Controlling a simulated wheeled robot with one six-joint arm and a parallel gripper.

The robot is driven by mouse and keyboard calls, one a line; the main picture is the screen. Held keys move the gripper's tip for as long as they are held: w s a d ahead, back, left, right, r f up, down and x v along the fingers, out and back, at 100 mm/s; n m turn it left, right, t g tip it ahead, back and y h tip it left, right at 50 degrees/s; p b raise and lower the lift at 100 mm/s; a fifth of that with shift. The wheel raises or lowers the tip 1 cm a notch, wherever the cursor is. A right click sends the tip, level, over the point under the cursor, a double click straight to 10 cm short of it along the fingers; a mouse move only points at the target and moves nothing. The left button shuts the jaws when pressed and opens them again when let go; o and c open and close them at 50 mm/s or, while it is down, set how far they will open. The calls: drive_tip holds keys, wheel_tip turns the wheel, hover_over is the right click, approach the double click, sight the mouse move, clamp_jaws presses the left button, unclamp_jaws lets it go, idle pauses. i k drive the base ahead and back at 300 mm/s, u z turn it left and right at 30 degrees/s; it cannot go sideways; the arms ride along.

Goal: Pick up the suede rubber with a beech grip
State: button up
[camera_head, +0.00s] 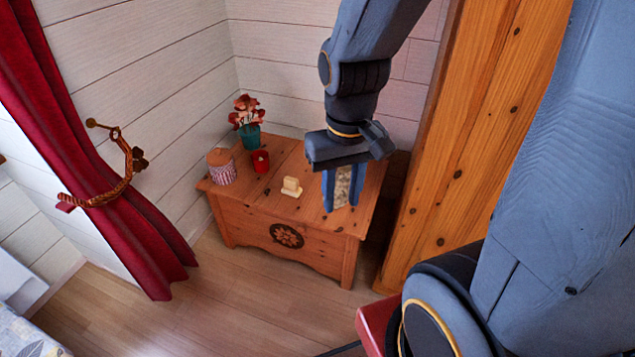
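A small pale-yellow block with a raised upper part (291,187) sits on top of the wooden chest (322,221), near the middle of its front edge. It looks like the suede rubber with a beech grip, though it is too small to make out the material. My gripper (341,205) points down over the right part of the chest, to the right of the block and apart from it. Its two blue fingers are spread. A beige speckled thing (342,187) shows between them; I cannot tell whether it is between the fingers or behind them.
A pink-and-white round box with a brown lid (221,167), a red candle cup (261,162) and a teal pot of red flowers (249,136) stand on the chest's left part. Walls close in behind. A wooden post (470,140) rises to the right.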

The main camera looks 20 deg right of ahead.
sight(291, 188)
drive_tip(key=u, duration=1.45)
drive_tip(key=i, duration=1.1)
drive_tip(key=z, duration=2.7)
